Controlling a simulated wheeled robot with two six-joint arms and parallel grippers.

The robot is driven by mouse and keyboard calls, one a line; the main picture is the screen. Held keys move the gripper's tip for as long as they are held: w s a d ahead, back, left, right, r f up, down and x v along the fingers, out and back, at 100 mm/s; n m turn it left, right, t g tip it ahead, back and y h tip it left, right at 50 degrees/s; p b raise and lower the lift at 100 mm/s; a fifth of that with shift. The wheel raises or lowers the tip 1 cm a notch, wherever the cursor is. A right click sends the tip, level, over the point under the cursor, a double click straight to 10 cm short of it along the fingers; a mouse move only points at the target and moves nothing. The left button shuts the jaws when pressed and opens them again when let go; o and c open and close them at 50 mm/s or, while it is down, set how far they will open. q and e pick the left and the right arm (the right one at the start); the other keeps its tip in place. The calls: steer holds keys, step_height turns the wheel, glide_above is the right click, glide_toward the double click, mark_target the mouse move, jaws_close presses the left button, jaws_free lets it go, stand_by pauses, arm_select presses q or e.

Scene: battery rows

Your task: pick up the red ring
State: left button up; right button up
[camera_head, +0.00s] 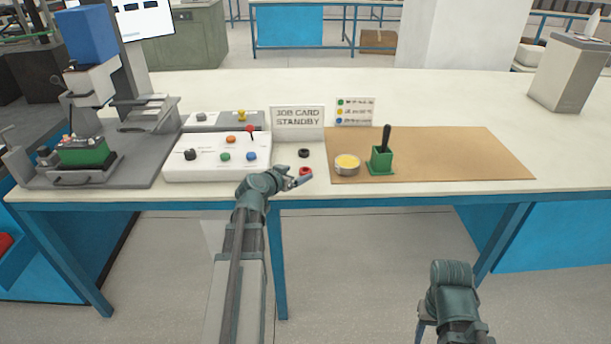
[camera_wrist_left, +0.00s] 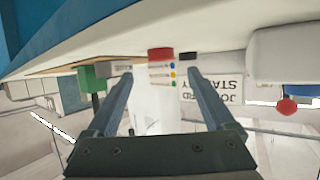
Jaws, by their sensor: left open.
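The red ring (camera_head: 305,171) lies on the white tabletop near its front edge, left of the brown mat, partly hidden by my left gripper in the head view. My left gripper (camera_head: 301,181) is beside it on the near side. In the left wrist view, which is upside down, the red ring (camera_wrist_left: 160,54) shows ahead of the gap between the open, empty fingers (camera_wrist_left: 161,76), apart from the tips. A black ring (camera_head: 304,153) lies behind the red one. My right gripper (camera_head: 426,328) is low in front of the table; its fingers are mostly hidden.
A white button box (camera_head: 216,172) stands left of the rings. The job card sign (camera_head: 297,120) stands behind them. On the brown mat (camera_head: 450,150) are a yellow-filled tin (camera_head: 347,165) and a green holder (camera_head: 381,160). The mat's right side is clear.

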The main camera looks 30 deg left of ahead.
mark_target(307, 169)
arm_select(q)
steer(key=b+x, duration=0.1)
steer(key=x, duration=0.1)
steer(key=b+x, duration=0.1)
steer(key=x, duration=0.2)
steer(key=shift+a+f, duration=0.15)
steer(key=shift+f, duration=0.2)
steer(key=shift+r, duration=0.1)
jaws_close()
